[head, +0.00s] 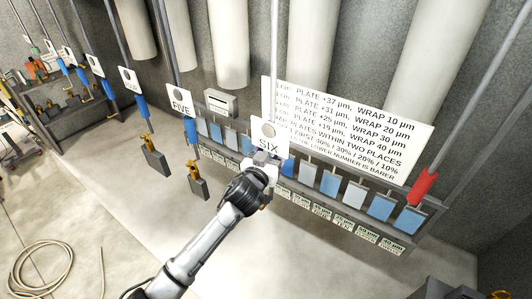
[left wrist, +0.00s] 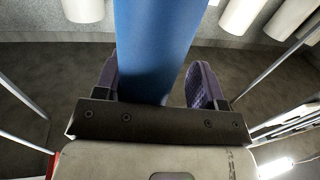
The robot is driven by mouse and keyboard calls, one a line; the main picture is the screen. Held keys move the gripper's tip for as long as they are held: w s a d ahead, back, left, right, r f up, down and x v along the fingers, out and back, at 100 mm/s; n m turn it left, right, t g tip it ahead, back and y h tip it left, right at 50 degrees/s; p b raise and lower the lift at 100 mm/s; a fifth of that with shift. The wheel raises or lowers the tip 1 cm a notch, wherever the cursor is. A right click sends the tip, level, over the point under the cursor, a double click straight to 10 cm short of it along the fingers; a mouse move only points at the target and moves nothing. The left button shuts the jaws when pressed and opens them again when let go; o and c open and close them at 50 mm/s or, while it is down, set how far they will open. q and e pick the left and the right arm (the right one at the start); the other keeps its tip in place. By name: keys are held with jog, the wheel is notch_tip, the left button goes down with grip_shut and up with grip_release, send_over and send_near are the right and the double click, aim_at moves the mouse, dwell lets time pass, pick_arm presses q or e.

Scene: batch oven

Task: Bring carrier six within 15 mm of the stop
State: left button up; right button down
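The white card marked SIX (head: 269,134) hangs on a thin rod in the middle of the head view. My left gripper (head: 264,160) is just below that card, at carrier six. In the left wrist view a blue handle (left wrist: 152,45) runs between the two purple-padded fingers (left wrist: 160,88). It lies close to the left finger, with a gap to the right finger, so the gripper looks open around it. The lower part of carrier six is hidden by my arm. A red sleeve (head: 423,187) sits on a slanted rod at right; I cannot tell whether it is the stop. My right gripper is not in view.
Carrier five (head: 180,101) hangs to the left, with more carriers beyond it. Clamped dark plates (head: 156,162) hang low beside my arm. A rack of blue and grey panels (head: 330,183) stands behind. A coiled hose (head: 40,270) lies on the floor at lower left.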

pick_arm(q)
jog(key=shift+w+a, duration=0.15)
jog(key=shift+a, duration=0.1)
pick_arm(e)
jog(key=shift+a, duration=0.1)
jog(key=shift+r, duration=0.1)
pick_arm(q)
jog(key=p+v, duration=0.7)
jog(key=v, duration=0.9)
jog(key=shift+p, duration=0.3)
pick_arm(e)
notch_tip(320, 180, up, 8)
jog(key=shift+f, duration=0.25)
pick_arm(q)
jog(key=shift+d, duration=0.1)
dwell(0.3)
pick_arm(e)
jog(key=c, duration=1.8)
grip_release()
